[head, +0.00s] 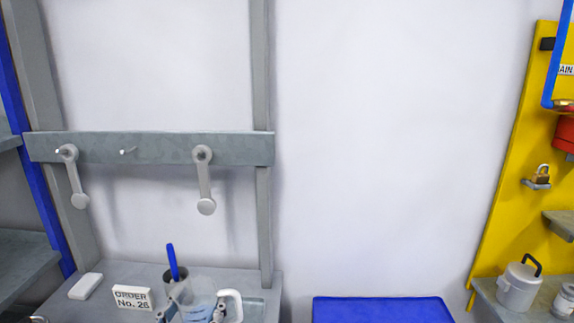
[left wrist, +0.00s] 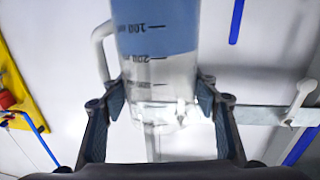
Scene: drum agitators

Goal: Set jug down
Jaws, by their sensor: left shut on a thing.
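The jug (left wrist: 155,40) is clear with dark graduation marks, a white handle and blue liquid inside. It fills the middle of the left wrist view, where it appears upside down. My left gripper (left wrist: 160,97) is shut on it, one finger on each side. In the head view the jug (head: 201,313) and my left gripper (head: 188,312) show at the bottom edge, partly cut off, in front of the grey bench (head: 95,308). Whether the jug's base touches anything is hidden. My right gripper is not in view.
On the bench are a cup (head: 177,288) with a blue-handled tool, an order sign (head: 132,298) and a white block (head: 86,286). Two grey cranks (head: 204,180) hang on the rail (head: 130,148) above. A blue surface (head: 380,310) lies right, before a yellow panel (head: 515,170).

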